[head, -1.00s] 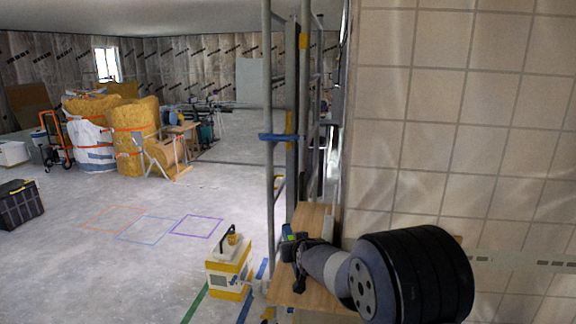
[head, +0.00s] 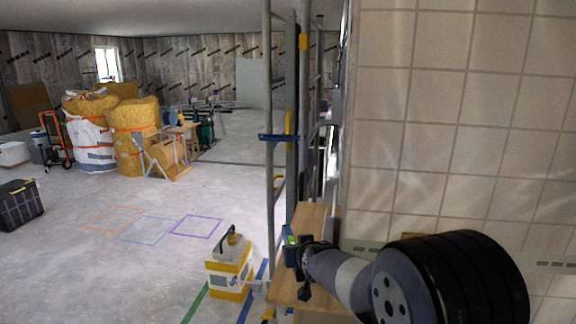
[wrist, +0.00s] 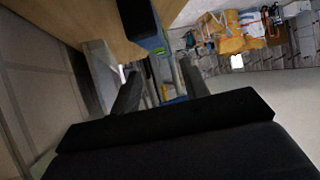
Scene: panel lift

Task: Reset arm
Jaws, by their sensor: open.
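My arm reaches in from the lower right of the head view, over a wooden platform (head: 312,217) beside the scaffold. My gripper shows best in the wrist view (wrist: 160,88), where its two dark fingers stand apart with nothing between them. The platform's wood (wrist: 75,22) fills the upper left there. A small dark blue box with a green patch (wrist: 143,28) is close beyond the fingers. It also shows near my arm's end in the head view (head: 291,238). I cannot tell whether anything touches the fingers.
A tiled wall (head: 450,130) stands close on the right. The metal scaffold (head: 268,180) rises left of it. A yellow and white box (head: 230,275) stands on the floor by the scaffold. Insulation rolls (head: 133,135) and a black crate (head: 20,205) are farther left. Open floor lies between.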

